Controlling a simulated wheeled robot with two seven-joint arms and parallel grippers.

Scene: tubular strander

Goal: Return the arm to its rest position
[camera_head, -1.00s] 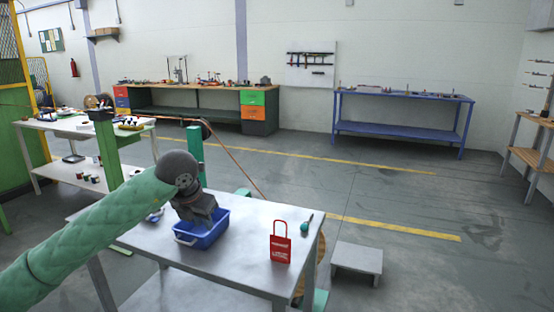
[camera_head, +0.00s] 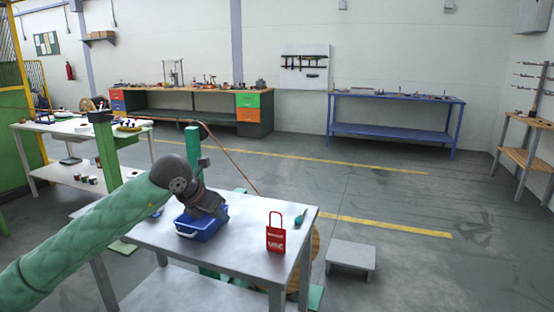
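My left arm, in a green quilted sleeve, reaches in from the lower left of the head view. Its dark gripper (camera_head: 207,203) is over the blue bin (camera_head: 203,229) on the grey metal table (camera_head: 245,262). The fingers point down at the bin and overlap it in the picture. I cannot tell whether they are open or shut, or whether they hold anything. The inside of the bin is mostly hidden by the gripper. My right gripper is not in view.
A low grey step (camera_head: 350,255) stands on the floor to the right. A white table (camera_head: 72,127) stands at left. The floor beyond is clear.

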